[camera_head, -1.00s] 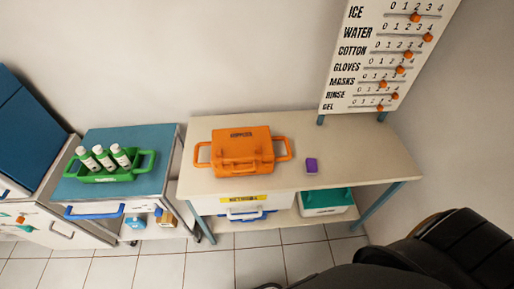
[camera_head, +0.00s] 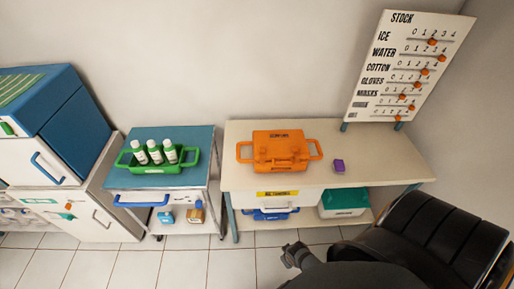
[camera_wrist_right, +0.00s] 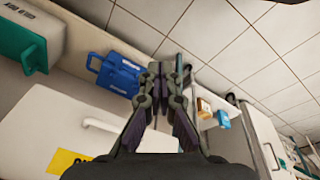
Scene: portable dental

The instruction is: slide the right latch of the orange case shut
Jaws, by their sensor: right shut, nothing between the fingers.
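The orange case (camera_head: 280,150) lies on the pale table (camera_head: 385,155) in the head view, with a handle loop at each side. Its latches are too small to tell apart or to judge open or shut. My right gripper (camera_head: 290,252) is low in front of the table, below and well apart from the case. In the right wrist view my right gripper (camera_wrist_right: 167,68) is shut and empty, with the table's underside area behind it. The case does not show in that view. My left gripper is not in view.
A small purple block (camera_head: 338,166) lies right of the case. A drawer with a yellow label (camera_head: 278,194) and a teal box (camera_head: 343,202) are below the tabletop. A green bottle tray (camera_head: 157,167) stands on the left cart. A black padded shape (camera_head: 430,235) fills the lower right.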

